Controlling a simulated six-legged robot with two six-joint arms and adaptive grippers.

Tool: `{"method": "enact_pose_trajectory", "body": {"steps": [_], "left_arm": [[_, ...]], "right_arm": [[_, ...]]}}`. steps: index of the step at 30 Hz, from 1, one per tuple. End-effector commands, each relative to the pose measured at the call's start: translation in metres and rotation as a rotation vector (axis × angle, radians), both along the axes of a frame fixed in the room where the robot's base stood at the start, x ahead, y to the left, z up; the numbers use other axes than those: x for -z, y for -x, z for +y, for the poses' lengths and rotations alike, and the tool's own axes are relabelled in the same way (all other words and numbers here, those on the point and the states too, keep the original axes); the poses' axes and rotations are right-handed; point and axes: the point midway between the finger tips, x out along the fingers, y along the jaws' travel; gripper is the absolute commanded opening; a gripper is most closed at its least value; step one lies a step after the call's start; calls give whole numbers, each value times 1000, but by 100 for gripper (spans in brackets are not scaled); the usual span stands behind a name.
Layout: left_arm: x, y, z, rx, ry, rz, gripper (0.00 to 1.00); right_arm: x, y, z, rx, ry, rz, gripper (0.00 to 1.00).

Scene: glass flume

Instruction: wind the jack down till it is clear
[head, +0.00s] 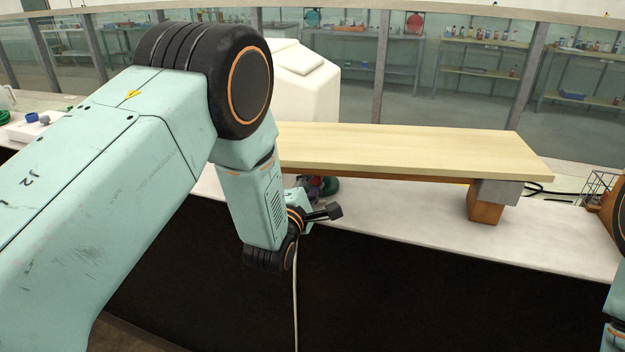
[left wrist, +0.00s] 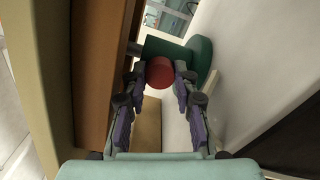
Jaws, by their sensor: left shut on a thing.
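The jack is green and sits under the plank; a bit of its green body (head: 332,186) shows past my left arm. In the left wrist view its round green part (left wrist: 203,58) is at the top, with a red knob (left wrist: 159,73) in front. My left gripper (left wrist: 160,80) is shut on the red knob, one finger on each side. In the head view my left gripper (head: 309,185) is mostly hidden by its own wrist. A pale wooden plank (head: 410,148) lies above the jack; I cannot tell whether they touch. My right gripper is not in view.
The plank's right end rests over a grey block (head: 497,192) and a brown wooden block (head: 486,206). A white bulky object (head: 305,85) stands behind the plank. A wire basket (head: 598,188) is at the right. The pale bench top (head: 420,205) is clear in front.

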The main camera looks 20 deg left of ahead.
Motion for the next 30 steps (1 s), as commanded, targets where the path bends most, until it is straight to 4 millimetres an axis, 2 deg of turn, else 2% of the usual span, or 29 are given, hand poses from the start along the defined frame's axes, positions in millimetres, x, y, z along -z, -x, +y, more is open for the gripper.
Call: {"method": "enact_pose_trajectory", "body": {"steps": [9, 24, 25, 30], "left_arm": [[-1, 0, 0, 0, 103, 2, 0], [0, 0, 0, 0, 118, 3, 0], [0, 0, 0, 0, 118, 3, 30], [0, 0, 0, 0, 117, 3, 45]], "right_arm": [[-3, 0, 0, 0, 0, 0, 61], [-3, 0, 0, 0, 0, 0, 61], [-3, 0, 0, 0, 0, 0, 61], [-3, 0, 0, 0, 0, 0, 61]]}}
